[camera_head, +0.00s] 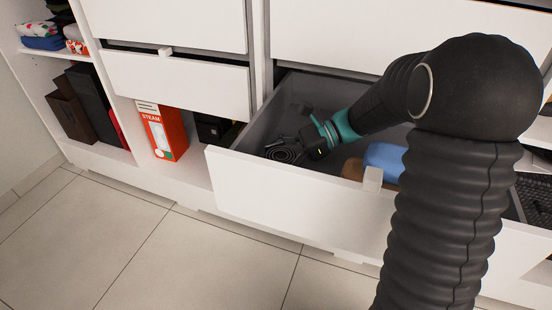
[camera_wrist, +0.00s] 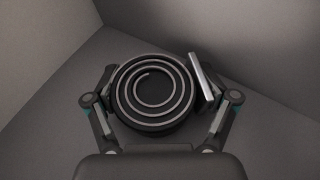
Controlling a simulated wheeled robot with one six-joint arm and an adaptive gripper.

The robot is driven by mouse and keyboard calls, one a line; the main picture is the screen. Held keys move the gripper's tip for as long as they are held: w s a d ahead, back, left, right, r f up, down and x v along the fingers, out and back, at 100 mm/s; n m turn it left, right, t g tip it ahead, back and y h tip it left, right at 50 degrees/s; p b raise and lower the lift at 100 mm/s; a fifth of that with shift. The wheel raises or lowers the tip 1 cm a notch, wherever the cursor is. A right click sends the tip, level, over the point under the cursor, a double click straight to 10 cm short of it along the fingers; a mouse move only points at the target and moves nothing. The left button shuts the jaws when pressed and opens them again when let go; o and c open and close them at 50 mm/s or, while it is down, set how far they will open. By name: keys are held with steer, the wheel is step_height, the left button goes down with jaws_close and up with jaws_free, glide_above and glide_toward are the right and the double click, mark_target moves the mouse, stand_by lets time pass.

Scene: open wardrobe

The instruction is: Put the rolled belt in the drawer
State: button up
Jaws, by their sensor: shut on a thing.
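The rolled belt (camera_wrist: 153,92) is a dark spiral coil with pale edges, seen face-on in the wrist view between my gripper's fingers. My gripper (camera_wrist: 158,98) is shut on it, one finger on each side. In the head view my gripper (camera_head: 300,148) reaches down inside the open drawer (camera_head: 290,197), and the belt (camera_head: 283,154) shows at its tip near the drawer's left front corner. The drawer floor lies below the belt in the wrist view. I cannot tell whether the belt touches it.
A blue item (camera_head: 384,159) and a brown item (camera_head: 353,169) lie in the drawer to the right. A red box (camera_head: 164,134) stands on the shelf left of the drawer. A closed drawer (camera_head: 180,82) is above it. The tiled floor in front is clear.

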mark_target(292, 152)
steer(key=o, duration=1.2)
steer(key=v, duration=0.7)
steer(key=shift+d+r, duration=0.1)
steer(key=shift+d, duration=0.15)
